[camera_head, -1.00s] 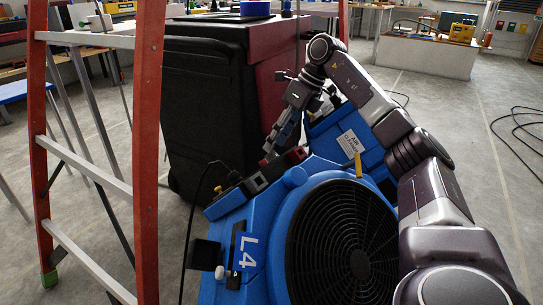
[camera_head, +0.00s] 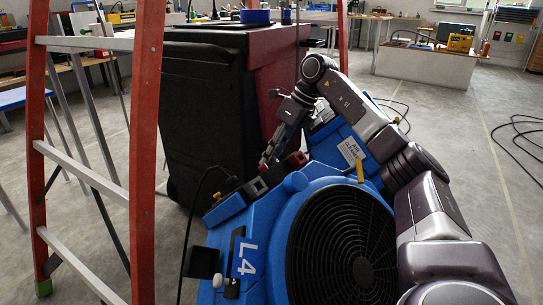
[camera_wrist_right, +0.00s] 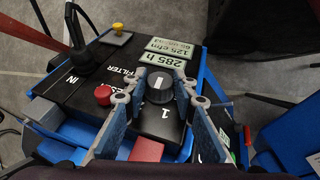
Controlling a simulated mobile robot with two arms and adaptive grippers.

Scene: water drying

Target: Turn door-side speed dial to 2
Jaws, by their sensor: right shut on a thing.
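A blue machine marked L4 (camera_head: 245,258) with a large round black grille (camera_head: 342,245) stands in front of me. Its control panel (camera_wrist_right: 75,90) shows in the right wrist view. A round black dial (camera_wrist_right: 159,88) with a white pointer mark sits on the panel, with a white digit that looks like 1 nearby. My right gripper (camera_wrist_right: 160,76) has one finger on each side of the dial and is shut on it. In the head view my right gripper (camera_head: 268,158) reaches down to the panel; the dial is too small to make out there. My left gripper is not in view.
A red ladder (camera_head: 147,150) stands left, a black bin (camera_head: 205,115) behind. Open floor lies right.

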